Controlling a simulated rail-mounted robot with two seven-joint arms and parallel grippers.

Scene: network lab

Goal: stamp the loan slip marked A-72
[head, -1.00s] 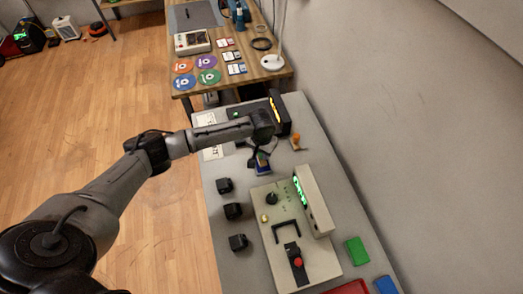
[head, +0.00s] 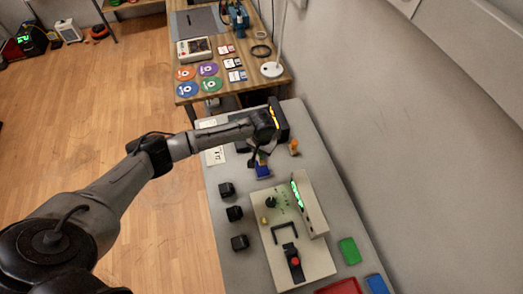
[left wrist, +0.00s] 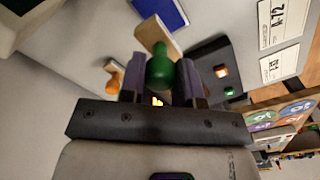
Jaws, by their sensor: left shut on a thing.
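The loan slip marked A-72 (left wrist: 282,20) lies flat at the upper right of the left wrist view. In the head view the nearer white slip (head: 215,156) at the table's left edge appears to be it. My left gripper (head: 258,160) is shut on a stamp with a green handle (left wrist: 160,68) and a wooden block (left wrist: 157,33). The stamp is beside a blue pad (head: 263,172), which also shows in the left wrist view (left wrist: 165,12). The stamp's underside is hidden. My right gripper is not in view.
A second slip (left wrist: 279,65) lies beside the A-72 slip. A dark device with a yellow strip (head: 280,120) stands behind the gripper. An orange-handled stamp (head: 294,147) stands to the right. Black blocks (head: 234,213) and a beige panel (head: 310,258) are nearer me.

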